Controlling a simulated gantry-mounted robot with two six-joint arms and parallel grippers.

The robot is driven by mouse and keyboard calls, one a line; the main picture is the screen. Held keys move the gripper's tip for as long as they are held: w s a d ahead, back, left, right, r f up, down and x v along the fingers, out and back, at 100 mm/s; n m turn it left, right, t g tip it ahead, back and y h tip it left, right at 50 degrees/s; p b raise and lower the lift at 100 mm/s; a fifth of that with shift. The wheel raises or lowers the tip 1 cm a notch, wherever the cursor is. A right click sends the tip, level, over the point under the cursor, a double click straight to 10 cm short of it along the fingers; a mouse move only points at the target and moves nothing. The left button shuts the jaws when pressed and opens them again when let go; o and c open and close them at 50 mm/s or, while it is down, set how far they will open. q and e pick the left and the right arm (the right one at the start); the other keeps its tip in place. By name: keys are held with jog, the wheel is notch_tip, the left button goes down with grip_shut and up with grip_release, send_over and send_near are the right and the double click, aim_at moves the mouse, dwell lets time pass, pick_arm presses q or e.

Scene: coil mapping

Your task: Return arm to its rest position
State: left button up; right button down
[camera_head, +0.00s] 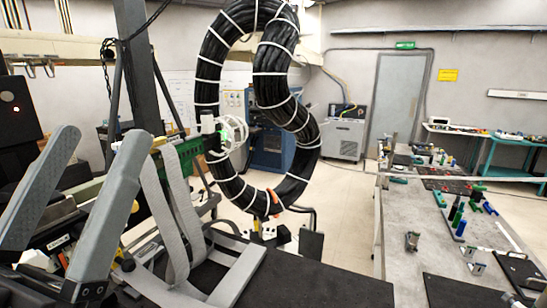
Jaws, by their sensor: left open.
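My left gripper (106,140) is large and close at the left of the head view. Its two grey, paddle-like fingers point up and stand apart, with nothing seen held between them. Its wrist is partly cut off at the lower left edge. My right gripper is not in view.
A thick black cable bundle with white ties (267,75) hangs in a loop at the centre. Grey straps (180,225) and a dark flat surface (325,285) lie in front. A grey workbench (400,245) with several small parts stands at the right. Open floor (335,200) shows between.

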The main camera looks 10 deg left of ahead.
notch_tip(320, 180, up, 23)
jog(key=p, duration=2)
jog(key=shift+p, duration=0.3)
